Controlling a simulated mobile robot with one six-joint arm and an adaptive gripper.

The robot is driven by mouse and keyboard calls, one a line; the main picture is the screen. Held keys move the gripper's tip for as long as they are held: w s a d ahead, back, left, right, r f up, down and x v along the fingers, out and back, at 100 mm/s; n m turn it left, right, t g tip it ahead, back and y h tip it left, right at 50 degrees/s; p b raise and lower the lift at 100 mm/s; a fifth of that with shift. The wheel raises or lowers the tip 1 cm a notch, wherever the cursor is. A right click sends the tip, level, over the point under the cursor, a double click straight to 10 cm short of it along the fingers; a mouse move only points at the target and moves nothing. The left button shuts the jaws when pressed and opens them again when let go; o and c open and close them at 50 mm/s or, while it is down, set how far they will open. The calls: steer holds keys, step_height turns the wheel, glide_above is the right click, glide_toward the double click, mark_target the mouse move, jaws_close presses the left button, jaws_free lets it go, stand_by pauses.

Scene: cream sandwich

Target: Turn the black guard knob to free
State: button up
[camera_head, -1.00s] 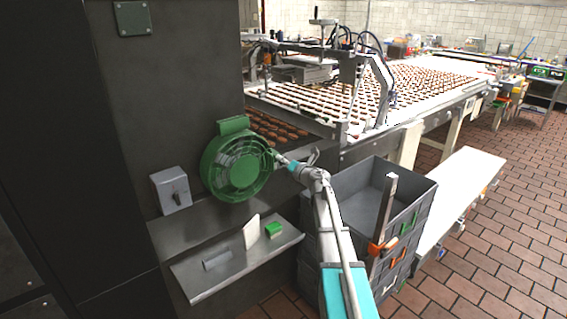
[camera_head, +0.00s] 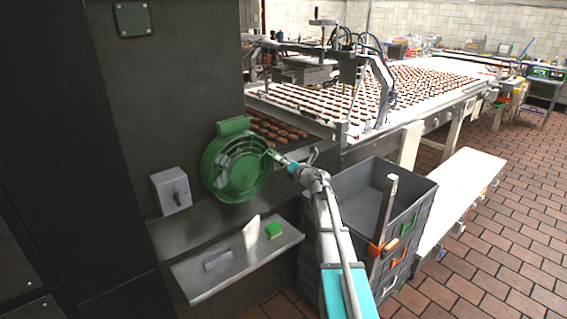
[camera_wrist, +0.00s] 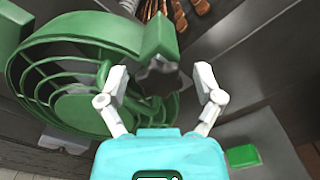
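The black guard knob (camera_wrist: 158,78) is a dark lobed knob on the green rim of the round fan guard, in the wrist view. My gripper (camera_wrist: 160,76) is open, with one pale finger on each side of the knob. Gaps show between both fingertips and the knob; depth is hard to judge. In the head view, the green guard (camera_head: 211,181) is mounted on the dark machine wall. My gripper (camera_head: 275,156) reaches its right edge there, and the knob is too small or hidden to make out.
A grey switch box (camera_head: 171,191) is left of the guard. A steel shelf (camera_head: 200,285) below holds a green block (camera_head: 274,230) and a white card (camera_head: 251,233). Grey crates (camera_head: 420,190) stand right of my arm, and a conveyor (camera_head: 335,128) of biscuits runs behind.

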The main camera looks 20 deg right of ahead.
steer(key=shift+s, duration=0.15)
steer(key=v, duration=1.1)
steer(key=shift+s, duration=0.35)
steer(key=shift+d+r, duration=0.1)
steer(key=shift+r, duration=0.05)
stand_by(0.4)
steer(key=s+a+f+m+g+h+p, duration=0.1)
steer(key=s+a+f+m+g+h, duration=0.4)
steer(key=m, duration=0.9)
steer(key=s+a+f+m+g+h, duration=0.35)
steer(key=s+f+m+h, duration=0.2)
steer(key=m, duration=0.85)
steer(key=s+a+f+m+g+y+p, duration=0.1)
steer(key=s+a+f+g+y, duration=0.4)
steer(key=s+a, duration=0.8)
steer(key=a+f+m+g, duration=0.1)
steer(key=g, duration=0.2)
steer(key=shift+s+a+f+m+g, duration=0.15)
steer(key=shift+s+a+m+g, duration=0.2)
steer(key=shift+a+m, duration=0.05)
